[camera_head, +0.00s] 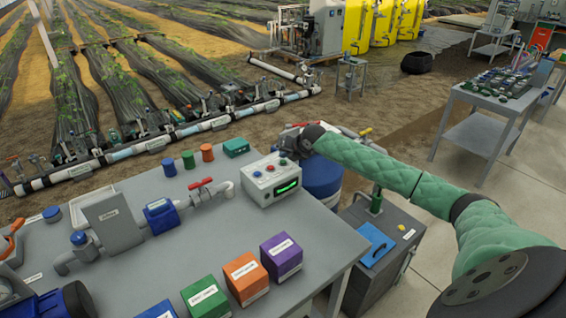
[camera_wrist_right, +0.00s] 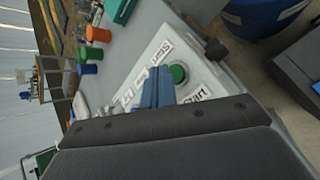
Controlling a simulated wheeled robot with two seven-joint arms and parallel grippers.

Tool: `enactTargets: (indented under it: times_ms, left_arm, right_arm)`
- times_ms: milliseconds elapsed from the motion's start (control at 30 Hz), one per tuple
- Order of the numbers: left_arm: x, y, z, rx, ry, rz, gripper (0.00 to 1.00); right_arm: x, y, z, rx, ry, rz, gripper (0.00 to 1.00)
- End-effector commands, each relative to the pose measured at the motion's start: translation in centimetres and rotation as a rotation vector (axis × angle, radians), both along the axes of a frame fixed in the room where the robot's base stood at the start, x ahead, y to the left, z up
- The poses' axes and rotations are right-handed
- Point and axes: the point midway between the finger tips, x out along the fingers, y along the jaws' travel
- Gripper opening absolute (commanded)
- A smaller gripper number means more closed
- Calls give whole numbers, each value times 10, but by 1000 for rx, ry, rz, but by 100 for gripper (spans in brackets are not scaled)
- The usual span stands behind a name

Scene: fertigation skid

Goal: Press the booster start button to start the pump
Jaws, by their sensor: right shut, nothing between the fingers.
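The control box (camera_head: 272,180) is pale grey with a lit green display and small buttons on top, standing at the far right edge of the grey table. In the wrist view a round green button (camera_wrist_right: 178,74) sits on the box's white top (camera_wrist_right: 207,80), beside a label reading "Start" (camera_wrist_right: 196,95). A "Stop" label (camera_wrist_right: 158,54) lies nearby. My right gripper (camera_head: 289,157) is at the box's far right corner. Its blue fingers (camera_wrist_right: 158,82) are shut and empty, just left of the green button in the wrist view. I cannot tell whether they touch the box. My left gripper is out of view.
A red-handled valve (camera_head: 200,184) and pipework stand left of the box. Green, orange and purple cubes (camera_head: 282,257) line the near table edge. Small coloured cylinders (camera_head: 207,152) stand behind. A blue drum (camera_head: 322,180) and a grey cabinet (camera_head: 385,270) are right of the table.

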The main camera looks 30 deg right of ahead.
Motion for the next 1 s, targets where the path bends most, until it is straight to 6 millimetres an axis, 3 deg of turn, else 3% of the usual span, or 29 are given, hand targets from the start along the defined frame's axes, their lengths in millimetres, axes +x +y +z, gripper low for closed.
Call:
enactTargets:
  times_ms: [1000]
  left_arm:
    - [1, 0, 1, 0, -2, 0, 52]
  right_arm:
    - [0, 0, -8, 0, 0, 0, 0]
